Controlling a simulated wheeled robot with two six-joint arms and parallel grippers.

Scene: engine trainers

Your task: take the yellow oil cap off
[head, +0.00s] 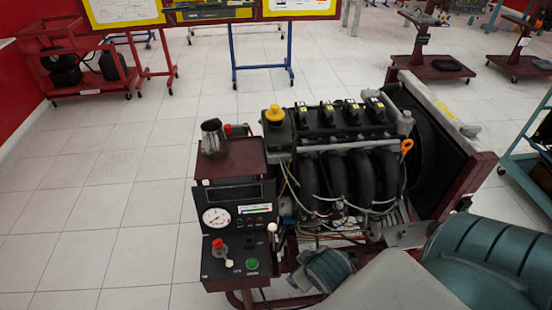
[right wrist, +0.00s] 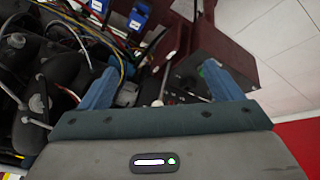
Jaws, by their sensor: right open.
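The yellow oil cap (head: 274,113) sits on the left end of the black engine cover (head: 318,122) in the head view, and nothing touches it. My right gripper (right wrist: 158,86) is open, with its two blue fingers spread wide and no object held between them. In the head view my right arm comes in from the lower right, and its wrist is low in front of the engine, well below and to the right of the cap. The cap does not show in the right wrist view. My left gripper is not in view.
A control panel with a gauge (head: 216,217) and a red frame stands left of the engine, with a dark metal pot (head: 213,136) on its top shelf. Black intake pipes (head: 350,175), wires and an orange dipstick ring (head: 406,146) are near. The tiled floor at left is clear.

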